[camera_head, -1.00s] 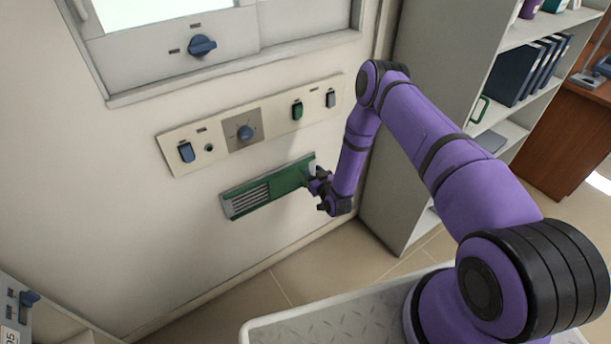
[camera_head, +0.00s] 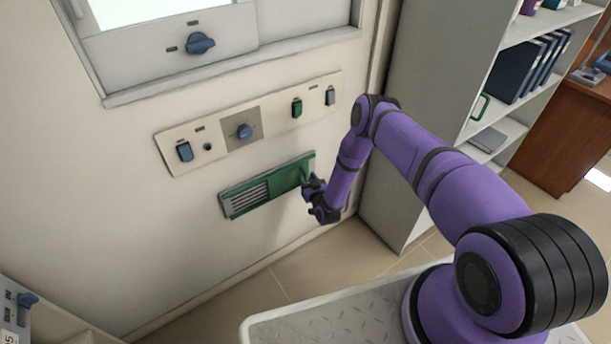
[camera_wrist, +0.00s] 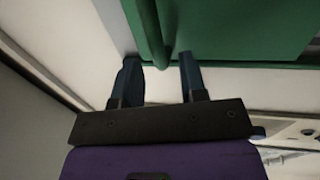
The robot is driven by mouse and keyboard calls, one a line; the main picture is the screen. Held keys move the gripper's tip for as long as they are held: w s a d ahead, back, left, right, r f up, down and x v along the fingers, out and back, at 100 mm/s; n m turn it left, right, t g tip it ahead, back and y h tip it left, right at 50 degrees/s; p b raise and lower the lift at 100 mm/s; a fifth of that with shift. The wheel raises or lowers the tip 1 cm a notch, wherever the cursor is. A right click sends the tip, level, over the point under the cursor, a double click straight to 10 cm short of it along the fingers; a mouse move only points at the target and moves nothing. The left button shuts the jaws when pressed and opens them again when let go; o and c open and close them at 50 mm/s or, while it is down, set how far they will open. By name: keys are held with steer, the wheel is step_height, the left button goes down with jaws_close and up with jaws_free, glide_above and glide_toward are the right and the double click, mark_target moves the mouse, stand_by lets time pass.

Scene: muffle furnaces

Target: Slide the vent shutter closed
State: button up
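The vent (camera_head: 226,207) is a long green-framed panel low on the furnace front in the head view. Grey slats show in its left part, and the green shutter (camera_head: 286,180) covers the right part. A green handle (camera_wrist: 157,40) juts from the shutter in the wrist view. My gripper (camera_head: 308,184) is at the vent's right end. In the wrist view its two dark fingers (camera_wrist: 160,75) are apart, with the handle's end between their tips and a gap visible on the right side. It is not closed on the handle.
Above the vent is a control panel (camera_head: 215,143) with switches and a blue knob. A furnace door (camera_head: 160,50) with a blue latch is higher up. A grey shelf unit (camera_head: 420,110) stands close to the right of my arm. Floor below the vent is clear.

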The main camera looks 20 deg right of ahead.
steer(key=shift+w+a, duration=0.15)
steer(key=shift+w, duration=1.25)
jaws_close()
steer(key=shift+a, duration=0.1)
steer(key=s+a, duration=0.2)
steer(key=a, duration=0.3)
steer(key=s+a, duration=0.1)
steer(key=a, duration=0.5)
steer(key=s+a, duration=0.2)
steer(key=a, duration=0.3)
steer(key=shift+s+a, duration=0.2)
steer(key=shift+s, duration=0.1)
jaws_free()
steer(key=shift+a, duration=0.1)
